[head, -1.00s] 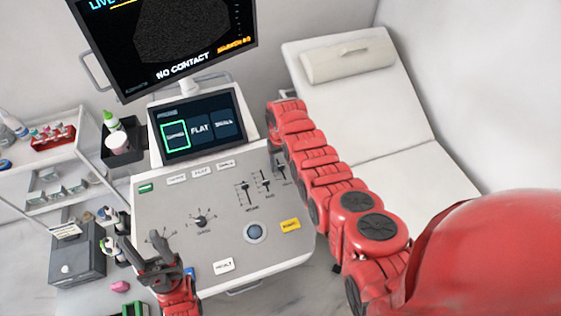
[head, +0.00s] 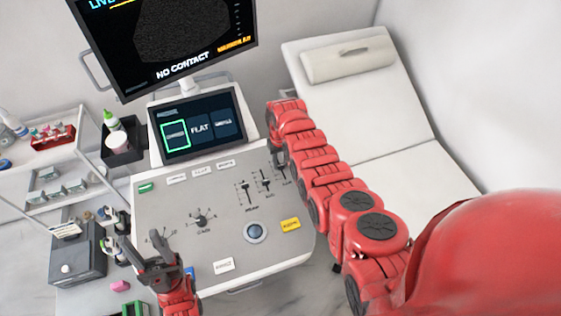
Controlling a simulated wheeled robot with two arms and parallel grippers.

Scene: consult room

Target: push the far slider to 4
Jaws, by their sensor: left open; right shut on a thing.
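The grey control panel (head: 165,215) has three upright sliders. The near slider (head: 244,188) and the middle slider (head: 265,178) are in plain view. The far slider (head: 283,172) is the rightmost, partly covered by my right arm, so its setting cannot be read. My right gripper (head: 275,154) points down at the top of the far slider's track, shut on its knob; its fingertips are mostly hidden by the wrist. My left gripper (head: 146,250) is open and empty above the panel's front left corner.
A touch screen (head: 198,125) and a monitor (head: 165,45) reading NO CONTACT stand behind the panel. A dial (head: 201,218), a trackball (head: 255,232) and a yellow button (head: 290,224) are on the panel.

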